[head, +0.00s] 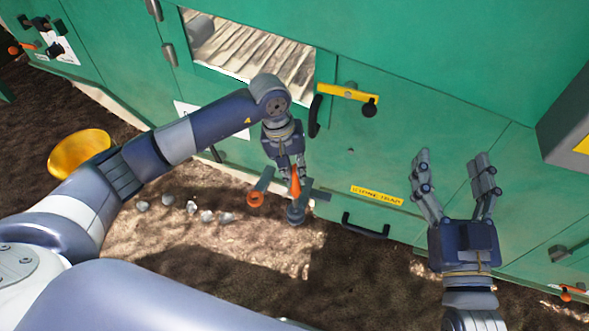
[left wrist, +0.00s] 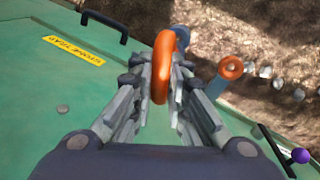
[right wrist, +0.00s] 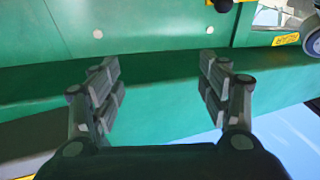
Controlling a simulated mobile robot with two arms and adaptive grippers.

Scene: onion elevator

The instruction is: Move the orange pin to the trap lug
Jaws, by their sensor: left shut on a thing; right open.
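The orange pin (head: 295,184) is between the fingers of my left gripper (head: 289,173), low in front of the green machine. In the left wrist view the pin's orange loop (left wrist: 162,68) stands up between the shut fingers; its lower part is hidden by them. Just below it in the head view are grey lug-like brackets, one with an orange ring (head: 255,199) and one with a round grey end (head: 296,215). I cannot tell whether the pin touches either. The yellow stone trap label (head: 377,194) is to their right. My right gripper (head: 456,178) is open and empty, further right.
A black handle (head: 365,226) is below the label. A yellow bar with a black knob (head: 369,107) and a dark upright handle (head: 315,116) are above. Several stones (head: 191,207) lie on the soil at left, near a yellow bowl (head: 79,154). Another orange-ended part (head: 567,293) is at lower right.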

